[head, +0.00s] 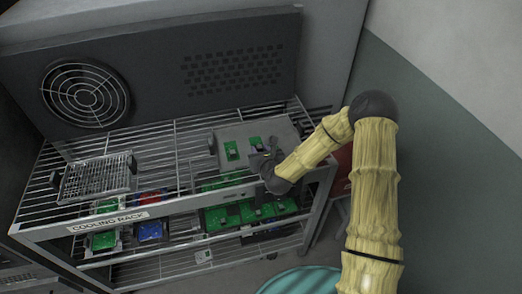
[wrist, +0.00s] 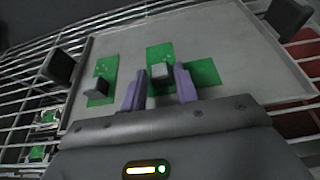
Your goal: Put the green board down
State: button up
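Green boards lie on a flat grey tray on top of the cooling rack. In the wrist view one green board (wrist: 160,53) with a small grey block on it lies at and between my fingertips, and more green shows to the right of the fingers. Another green board (wrist: 103,70) with a grey block lies to the left. In the head view two green patches (head: 231,151) show on the tray, beside my gripper (head: 265,165). In the wrist view my gripper (wrist: 160,85) has its two purple fingers apart, one on each side of the grey block, with gaps visible.
The grey tray (wrist: 230,40) has dark upright handles at its sides. A wire basket (head: 97,178) stands at the left of the cooling rack (head: 150,212). Green, red and blue boards lie on the shelf below. A fan panel (head: 170,75) stands behind. A wall is at right.

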jog(key=shift+o, duration=0.9)
jog(key=shift+r, duration=0.2)
jog(key=b+v, duration=0.1)
jog(key=v, duration=1.1)
jog(key=shift+f, duration=0.1)
